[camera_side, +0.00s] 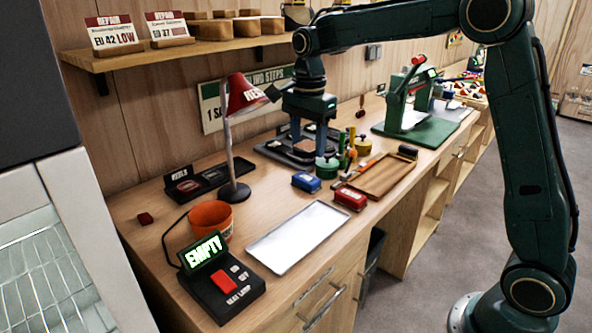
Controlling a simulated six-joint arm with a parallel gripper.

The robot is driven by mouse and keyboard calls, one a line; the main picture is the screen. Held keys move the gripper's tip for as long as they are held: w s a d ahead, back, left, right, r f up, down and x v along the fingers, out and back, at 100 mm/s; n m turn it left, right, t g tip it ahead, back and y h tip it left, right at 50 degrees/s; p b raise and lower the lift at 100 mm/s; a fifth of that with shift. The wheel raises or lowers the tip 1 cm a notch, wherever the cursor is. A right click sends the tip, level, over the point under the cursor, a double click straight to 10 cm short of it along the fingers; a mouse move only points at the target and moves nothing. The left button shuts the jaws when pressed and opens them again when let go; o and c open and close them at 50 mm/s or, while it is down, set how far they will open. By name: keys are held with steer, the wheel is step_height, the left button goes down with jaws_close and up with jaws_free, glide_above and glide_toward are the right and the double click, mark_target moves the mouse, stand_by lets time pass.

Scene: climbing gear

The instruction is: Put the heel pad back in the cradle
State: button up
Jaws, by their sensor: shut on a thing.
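My gripper (308,143) points down over a dark grey tray (271,149) at the back middle of the bench. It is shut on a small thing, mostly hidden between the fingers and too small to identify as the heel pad. A black tray with a small label (212,183) lies at the back left, with dark pads in its recesses. I cannot tell which tray is the cradle. A small dark red block (145,218) lies alone at the left.
A red lamp (243,98), orange pot (211,217) and control box reading EMPTY (222,283) stand at left. A bare white tray (298,236) is in front. Blue (306,182) and red boxes (350,198), green jars (327,168) and a wooden tray (384,177) crowd the right.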

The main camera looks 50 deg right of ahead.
steer(key=w+d, duration=0.3)
steer(key=d, duration=1.4)
glide_above(382, 173)
steer(key=shift+s+r, duration=0.1)
steer(key=shift+r, duration=0.25)
steer(key=shift+f, duration=0.1)
step_height(382, 173, down, 14)
steer(key=shift+f, duration=0.1)
steer(key=shift+f, duration=0.1)
steer(key=shift+f, duration=2.75)
steer(key=shift+f, duration=0.15)
